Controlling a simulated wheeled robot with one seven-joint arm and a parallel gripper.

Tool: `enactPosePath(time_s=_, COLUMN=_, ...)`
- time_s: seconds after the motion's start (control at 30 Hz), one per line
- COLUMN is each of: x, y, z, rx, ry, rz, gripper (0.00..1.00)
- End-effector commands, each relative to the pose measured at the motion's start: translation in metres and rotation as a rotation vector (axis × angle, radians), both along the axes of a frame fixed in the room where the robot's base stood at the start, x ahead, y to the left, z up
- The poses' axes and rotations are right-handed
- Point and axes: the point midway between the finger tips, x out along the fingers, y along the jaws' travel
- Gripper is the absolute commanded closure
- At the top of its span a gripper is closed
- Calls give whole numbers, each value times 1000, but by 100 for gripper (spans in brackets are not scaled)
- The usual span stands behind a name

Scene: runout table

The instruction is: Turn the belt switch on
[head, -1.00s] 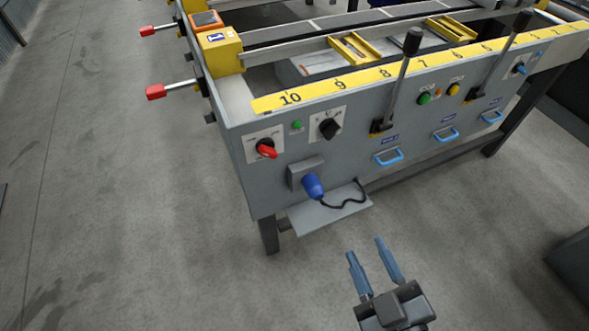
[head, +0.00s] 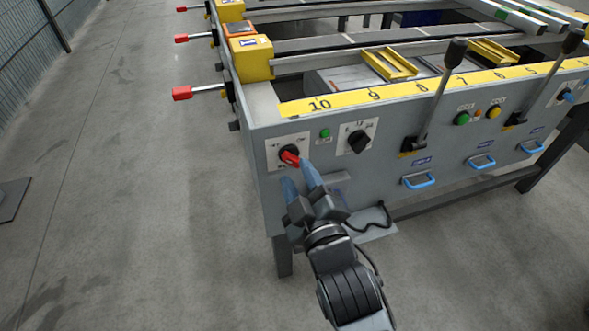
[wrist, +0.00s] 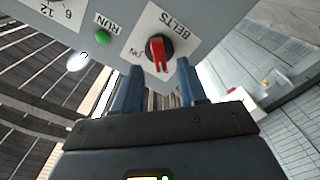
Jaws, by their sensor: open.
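The belt switch is a rotary knob with a red handle (head: 290,158) on a white plate at the left end of the grey front panel. In the wrist view its red handle (wrist: 158,56) shows on a plate lettered "BELTS", with what looks like "ON" at one corner. My gripper (head: 299,172) is open, its two blue fingers pointing up at the panel just below the knob. In the wrist view the fingers (wrist: 156,80) stand either side of the handle's line. I cannot tell whether they touch it.
Right of the switch are a green lamp (head: 325,134) and a black rotary knob (head: 358,141). Further right stand a black-knobbed lever (head: 440,95) and blue handles (head: 419,181). Red-tipped rods (head: 183,93) jut from the table's left end.

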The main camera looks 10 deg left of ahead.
Motion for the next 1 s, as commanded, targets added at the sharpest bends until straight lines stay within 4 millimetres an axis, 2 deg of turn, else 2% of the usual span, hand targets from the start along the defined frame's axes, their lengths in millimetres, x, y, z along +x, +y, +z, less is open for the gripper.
enactPosePath(time_s=0.2, x=21, y=11, z=-1, rx=0, ry=0, rz=0, gripper=58)
enactPosePath(time_s=0.57, x=26, y=14, z=0, rx=0, ry=1, rz=1, gripper=58)
enactPosePath(time_s=1.0, x=25, y=13, z=0, rx=0, ry=1, rz=1, gripper=99)
